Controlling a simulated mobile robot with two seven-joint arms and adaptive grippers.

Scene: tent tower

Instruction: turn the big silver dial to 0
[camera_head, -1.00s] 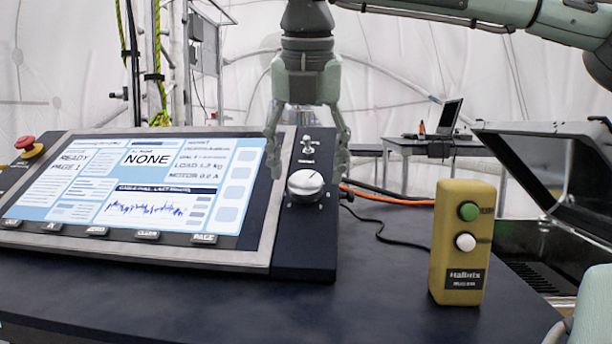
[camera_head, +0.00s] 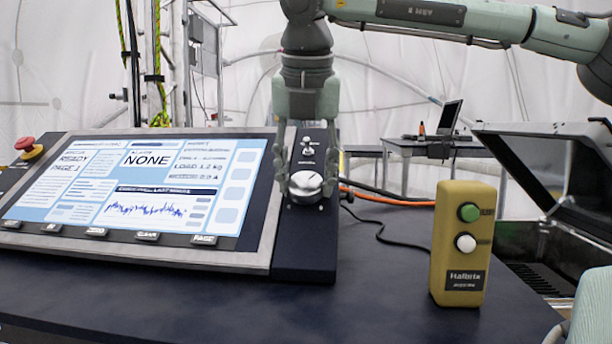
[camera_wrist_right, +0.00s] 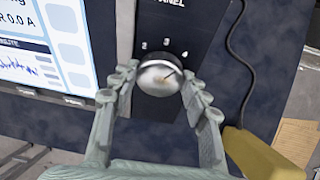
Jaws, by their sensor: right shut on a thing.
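The big silver dial (camera_head: 305,187) sits on the dark strip at the right side of the console. It also shows in the right wrist view (camera_wrist_right: 158,79), with the numbers 2, 3 and 4 legible around its upper side. A thin line on its face points to the upper right, roughly towards the 4. My right gripper (camera_head: 307,188) comes down from above and is shut on the dial, one finger on each side; the fingers also show in the wrist view (camera_wrist_right: 160,76).
A small toggle switch (camera_head: 308,150) sits just above the dial. The console screen (camera_head: 140,185) lies to the left, with a red button (camera_head: 25,144) beyond it. A yellow box (camera_head: 461,245) with green and white buttons stands to the right. A black cable (camera_head: 375,228) runs between.

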